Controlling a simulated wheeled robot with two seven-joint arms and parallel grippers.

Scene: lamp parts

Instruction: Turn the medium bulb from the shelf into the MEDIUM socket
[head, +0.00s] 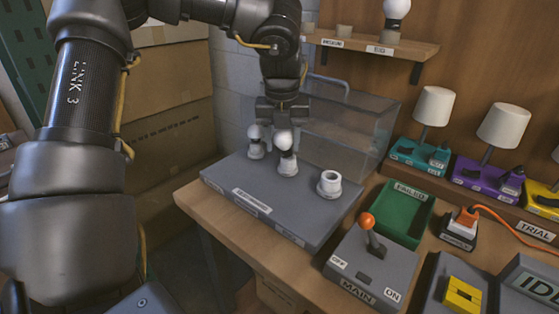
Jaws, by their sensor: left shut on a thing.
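My left gripper (283,122) reaches down from above and is shut on a white bulb, the medium bulb (285,140). The bulb is upright, its lower end at the middle socket (288,168) of the grey board (232,188); I cannot tell how deep it sits. Another white bulb (254,132) stands in the left socket (256,151). The right socket (329,184) is empty. The lettering on the board's label is too small to read. On the shelf (420,48), the holder (344,31) near the medium label is empty. My right gripper is not in view.
A big bulb (397,12) stands on the shelf. A clear box (350,130) is behind the board. A green tray (405,212) and a main switch box (368,265) with an orange-knobbed lever (369,222) are to the right. Lamps with white shades (434,106) stand further right.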

